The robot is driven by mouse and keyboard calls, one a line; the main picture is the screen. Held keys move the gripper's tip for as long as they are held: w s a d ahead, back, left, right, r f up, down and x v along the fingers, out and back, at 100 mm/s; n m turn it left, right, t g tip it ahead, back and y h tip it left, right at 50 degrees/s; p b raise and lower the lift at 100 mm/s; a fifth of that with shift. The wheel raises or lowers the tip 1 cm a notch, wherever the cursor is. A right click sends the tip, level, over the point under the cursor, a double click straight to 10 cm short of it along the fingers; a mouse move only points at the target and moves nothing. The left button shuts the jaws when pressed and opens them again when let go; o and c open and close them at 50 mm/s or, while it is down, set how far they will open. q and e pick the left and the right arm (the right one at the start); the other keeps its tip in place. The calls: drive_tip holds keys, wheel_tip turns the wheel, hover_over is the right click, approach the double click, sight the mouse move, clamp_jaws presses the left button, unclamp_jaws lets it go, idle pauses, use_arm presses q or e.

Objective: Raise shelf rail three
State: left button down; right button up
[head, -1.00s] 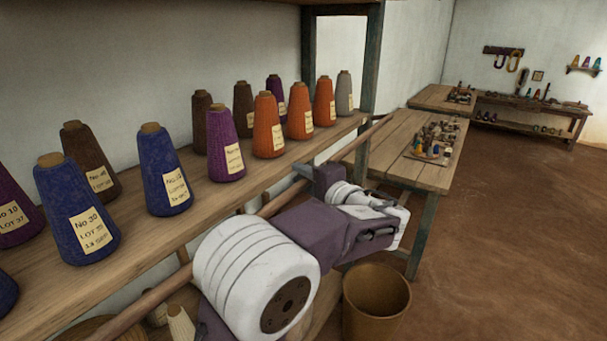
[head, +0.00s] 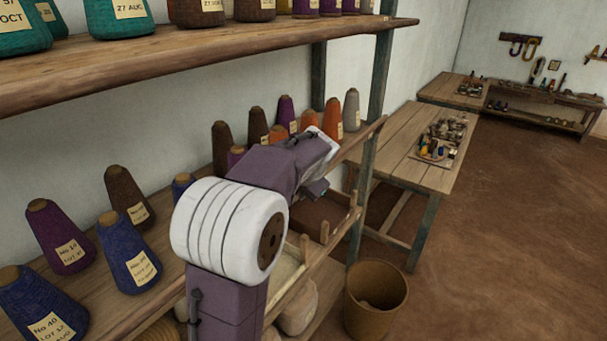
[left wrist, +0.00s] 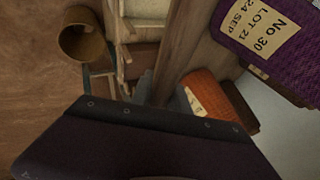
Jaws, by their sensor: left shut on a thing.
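The wooden rail (head: 366,139) shows as a thin rod along the front of the middle cone shelf. Its far end passes in front of the green post; its nearer run is hidden behind my arm. My left gripper (head: 318,187) is at the rail, shut on it, though the grip itself is mostly hidden. My right gripper is in neither view.
Yarn cones, such as a purple one (head: 60,236), stand on the middle shelf (head: 160,296) close to my arm. An upper shelf (head: 200,60) overhangs it. A bin (head: 376,300) stands on the floor. A worktable (head: 415,165) lies beyond; the floor at right is open.

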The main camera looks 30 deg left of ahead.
use_arm(q)
drive_tip(key=a+h+p, duration=0.1)
drive_tip(key=h+p, duration=0.1)
drive_tip(key=p, duration=0.1)
drive_tip(key=shift+a+p, duration=0.35)
drive_tip(key=shift+a, duration=0.05)
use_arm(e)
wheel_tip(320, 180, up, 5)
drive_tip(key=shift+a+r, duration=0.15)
use_arm(q)
drive_tip(key=shift+a+f, duration=0.2)
drive_tip(key=shift+a, duration=0.05)
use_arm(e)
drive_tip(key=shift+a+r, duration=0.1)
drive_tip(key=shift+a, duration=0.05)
use_arm(q)
drive_tip(key=shift+s+f+g, duration=0.1)
drive_tip(key=shift+f+g, duration=0.1)
drive_tip(key=shift+g, duration=0.1)
idle(0.9)
drive_tip(key=c, duration=1.3)
unclamp_jaws()
drive_tip(key=shift+a+r, duration=0.1)
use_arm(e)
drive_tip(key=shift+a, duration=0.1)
use_arm(q)
drive_tip(key=shift+r, duration=0.15)
